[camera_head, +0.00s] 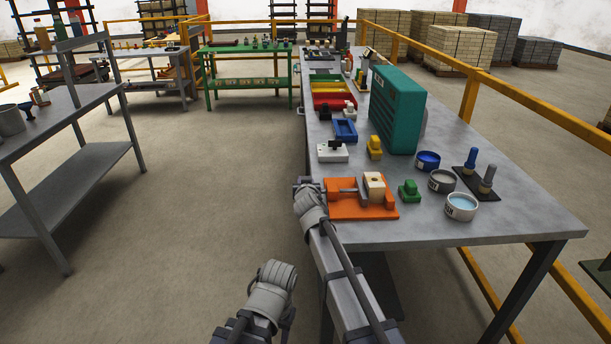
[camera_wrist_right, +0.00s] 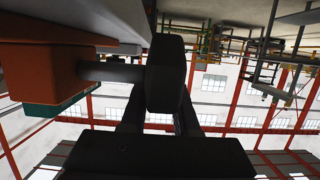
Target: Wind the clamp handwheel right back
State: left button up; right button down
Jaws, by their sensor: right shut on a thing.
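The orange clamp (camera_head: 343,210) sits on the near left edge of the long grey bench. Its grey screw (camera_head: 346,192) runs toward a pale block (camera_head: 374,184) on the clamp's right part; I cannot tell whether the two touch. In the right wrist view the dark handwheel (camera_wrist_right: 166,72) stands on the end of the screw (camera_wrist_right: 112,72), out from the orange body (camera_wrist_right: 60,25). My right gripper (camera_head: 303,184) is at the clamp's left end, shut on the handwheel, with its fingers partly hidden. My left gripper (camera_head: 272,285) hangs below, away from the bench; its fingers are unclear.
A green block (camera_head: 409,191), a yellow block (camera_head: 375,147) and a white box (camera_head: 332,152) stand around the clamp. Round tins (camera_head: 461,207) and a teal cabinet (camera_head: 397,110) are farther right. The floor left of the bench is clear up to a grey table (camera_head: 70,110).

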jog(key=shift+w+f+g+p, duration=0.1)
jog(key=shift+f+g+p, duration=0.25)
jog(key=shift+g+p, duration=0.75)
jog(key=shift+w+f+g+p, duration=0.1)
jog(key=shift+f+g+p, duration=0.2)
jog(key=shift+g+p, duration=0.8)
jog(key=c, duration=0.7)
grip_release()
jog(key=shift+p, duration=0.3)
jog(key=p+v, duration=0.4)
jog(key=v, duration=0.4)
jog(key=shift+s+f+p, duration=0.1)
jog(key=shift+f+p, duration=0.05)
jog(key=shift+p, duration=0.15)
jog(key=shift+f, duration=0.1)
